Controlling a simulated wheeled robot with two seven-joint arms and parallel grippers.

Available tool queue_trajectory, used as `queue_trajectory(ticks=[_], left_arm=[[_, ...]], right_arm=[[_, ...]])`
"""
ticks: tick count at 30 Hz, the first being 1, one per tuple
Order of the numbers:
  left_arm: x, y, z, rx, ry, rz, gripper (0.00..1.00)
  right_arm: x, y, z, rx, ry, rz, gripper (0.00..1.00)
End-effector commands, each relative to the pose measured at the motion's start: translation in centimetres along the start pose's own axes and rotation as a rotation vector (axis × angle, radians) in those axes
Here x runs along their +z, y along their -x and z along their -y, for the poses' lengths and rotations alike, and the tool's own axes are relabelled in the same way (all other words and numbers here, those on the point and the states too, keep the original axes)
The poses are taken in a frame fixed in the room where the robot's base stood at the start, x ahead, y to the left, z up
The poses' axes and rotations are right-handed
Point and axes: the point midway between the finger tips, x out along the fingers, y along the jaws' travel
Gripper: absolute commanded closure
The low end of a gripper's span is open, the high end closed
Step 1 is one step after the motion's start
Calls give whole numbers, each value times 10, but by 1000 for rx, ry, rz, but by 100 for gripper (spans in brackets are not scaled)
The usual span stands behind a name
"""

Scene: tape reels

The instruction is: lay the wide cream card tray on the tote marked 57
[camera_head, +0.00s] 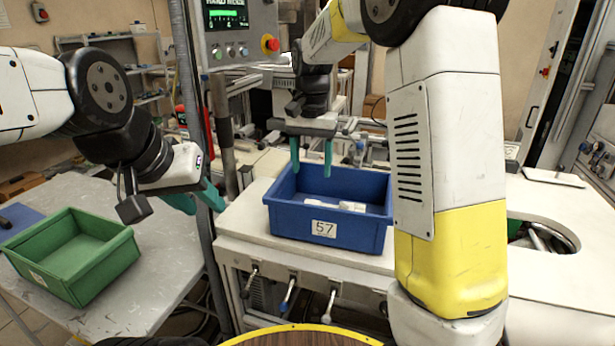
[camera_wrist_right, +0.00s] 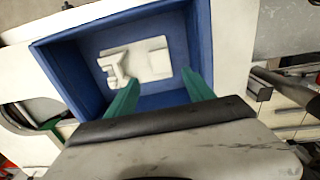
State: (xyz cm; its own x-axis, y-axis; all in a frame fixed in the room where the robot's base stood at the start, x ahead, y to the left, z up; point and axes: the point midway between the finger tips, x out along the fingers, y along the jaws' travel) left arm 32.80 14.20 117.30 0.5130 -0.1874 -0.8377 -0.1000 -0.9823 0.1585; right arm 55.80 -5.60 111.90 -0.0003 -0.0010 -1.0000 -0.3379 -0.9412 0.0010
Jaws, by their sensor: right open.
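The blue tote marked 57 (camera_head: 290,221) stands on the white bench top, its label facing me. A pale cream moulded piece (camera_head: 347,206), seemingly the card tray, lies inside the tote. It shows more fully on the tote floor in the right wrist view (camera_wrist_right: 148,64), with a raised part at its left end. My right gripper (camera_head: 311,172) is open and empty above the far side of the tote, fingers pointing down. Its fingertips (camera_wrist_right: 161,85) are apart from the cream piece. My left gripper (camera_head: 203,204) hangs left of the tote, its teal fingers apart with nothing between them.
A green tote (camera_head: 118,259), empty, sits on the grey table at left. A metal post (camera_head: 210,200) stands between that table and the bench. A control box (camera_head: 236,30) hangs above. My right arm hides the bench just right of the blue tote.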

Motion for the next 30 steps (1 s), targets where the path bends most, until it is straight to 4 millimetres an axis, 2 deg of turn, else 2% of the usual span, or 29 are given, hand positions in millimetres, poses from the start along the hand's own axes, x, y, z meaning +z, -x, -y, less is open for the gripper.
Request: queue_trajectory(ticks=[5,8,12,18,24,30], left_arm=[[0,0,0,0,0,0,64],[0,0,0,0,0,0,64],[0,0,0,0,0,0,64],[0,0,0,0,0,0,64],[0,0,0,0,0,0,64],[0,0,0,0,0,0,64]], right_arm=[[4,15,-8,-22,7,-5,39],[15,28,-27,-74,32,-22,39],[46,50,-64,-176,101,-84,39],[103,69,-111,-278,217,-228,39],[156,66,-143,-301,320,-396,39],[183,56,-157,-282,378,-495,39]])
